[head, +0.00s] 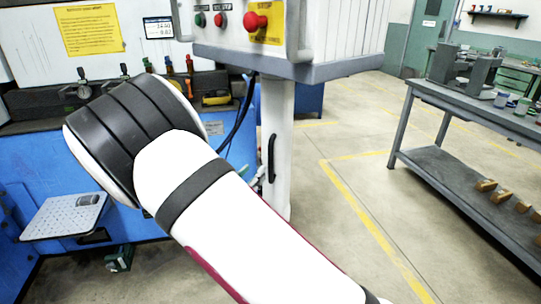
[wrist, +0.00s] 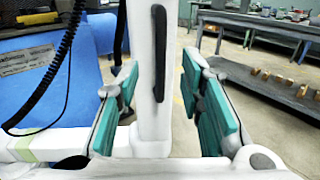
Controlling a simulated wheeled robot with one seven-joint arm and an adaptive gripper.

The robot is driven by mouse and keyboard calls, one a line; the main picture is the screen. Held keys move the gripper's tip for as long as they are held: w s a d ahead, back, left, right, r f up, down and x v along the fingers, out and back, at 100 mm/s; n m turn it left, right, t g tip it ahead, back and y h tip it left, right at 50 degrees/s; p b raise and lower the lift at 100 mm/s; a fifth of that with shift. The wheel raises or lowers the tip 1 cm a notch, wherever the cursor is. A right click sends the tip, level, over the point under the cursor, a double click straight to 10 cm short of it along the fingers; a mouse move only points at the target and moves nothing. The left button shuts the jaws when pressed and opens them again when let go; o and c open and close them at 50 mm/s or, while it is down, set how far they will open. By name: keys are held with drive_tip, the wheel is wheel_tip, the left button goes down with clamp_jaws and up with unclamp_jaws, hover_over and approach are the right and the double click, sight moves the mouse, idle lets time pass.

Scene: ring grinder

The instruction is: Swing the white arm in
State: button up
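The white arm (head: 280,135) is an upright white post under the control box, with a dark vertical handle (head: 271,158) on its side. In the wrist view the white arm (wrist: 153,120) and its black handle (wrist: 158,50) stand between the teal finger pads of my gripper (wrist: 160,95). The gripper is open, with a gap on both sides of the post; no contact shows. How far the post lies beyond the fingertips is hard to judge.
The control box (head: 290,35) with a red stop button (head: 256,22) hangs above the post. The blue grinder (head: 95,180) stands left, with a coiled black cable (wrist: 65,60) near the post. A grey workbench (head: 450,175) stands right. Floor between post and bench is clear.

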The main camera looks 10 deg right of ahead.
sight(270, 155)
drive_tip(key=b+x, duration=0.1)
drive_tip(key=x, duration=1.1)
drive_tip(key=shift+w+d, duration=0.15)
drive_tip(key=shift+d, duration=0.05)
clamp_jaws()
